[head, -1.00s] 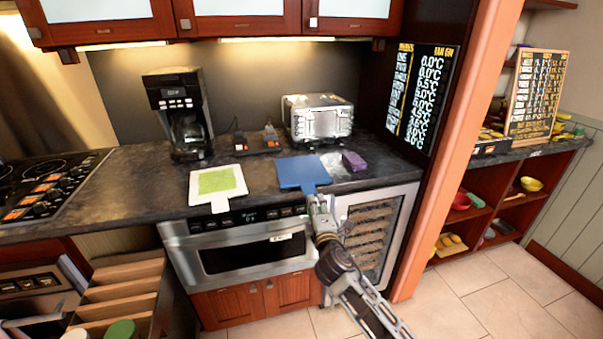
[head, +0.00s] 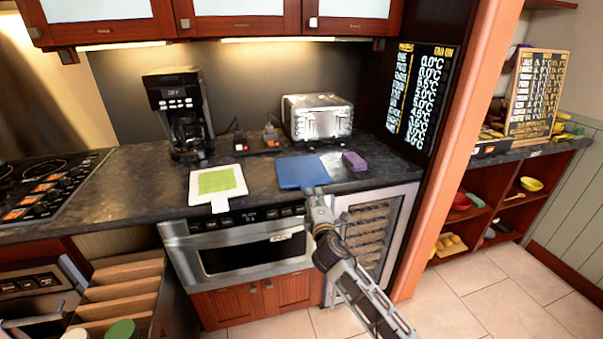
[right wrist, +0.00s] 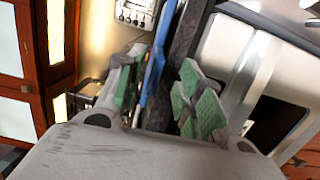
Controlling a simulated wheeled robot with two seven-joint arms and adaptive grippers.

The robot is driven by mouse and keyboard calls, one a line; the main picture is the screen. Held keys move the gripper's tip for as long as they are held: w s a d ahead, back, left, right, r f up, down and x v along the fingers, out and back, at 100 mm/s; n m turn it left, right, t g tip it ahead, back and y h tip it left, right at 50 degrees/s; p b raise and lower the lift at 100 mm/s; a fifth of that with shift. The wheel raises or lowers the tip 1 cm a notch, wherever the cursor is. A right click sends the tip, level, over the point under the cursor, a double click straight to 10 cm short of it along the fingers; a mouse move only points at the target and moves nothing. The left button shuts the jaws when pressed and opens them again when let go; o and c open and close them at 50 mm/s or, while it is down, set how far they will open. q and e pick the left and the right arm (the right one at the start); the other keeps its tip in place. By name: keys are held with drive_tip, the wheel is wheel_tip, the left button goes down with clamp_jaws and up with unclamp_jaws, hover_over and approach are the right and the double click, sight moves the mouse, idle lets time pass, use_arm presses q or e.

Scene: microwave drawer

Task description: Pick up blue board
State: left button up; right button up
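The blue board (head: 302,172) lies flat on the dark counter, near its front edge, in the head view. My right gripper (head: 316,191) is at the board's front edge, by the counter's edge. In the right wrist view, the blue board (right wrist: 153,78) shows edge-on between the two green-padded fingers of my right gripper (right wrist: 160,98). The fingers are apart, with a clear gap to the right finger; the board looks closer to the left one. Contact cannot be told. My left gripper is not in view.
A white board with a green top (head: 218,182) lies to the left. A purple block (head: 354,161) is to the right and a toaster (head: 318,118) behind. A coffee maker (head: 180,115) stands further left. The microwave drawer (head: 243,246) is below the counter edge.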

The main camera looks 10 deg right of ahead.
drive_tip(key=shift+w+r, duration=0.15)
drive_tip(key=shift+w, duration=0.55)
drive_tip(key=shift+w+r, duration=0.1)
drive_tip(key=shift+w, duration=0.55)
drive_tip(key=shift+w+d, duration=0.15)
drive_tip(key=shift+w, duration=0.8)
drive_tip(key=shift+c, duration=0.3)
clamp_jaws()
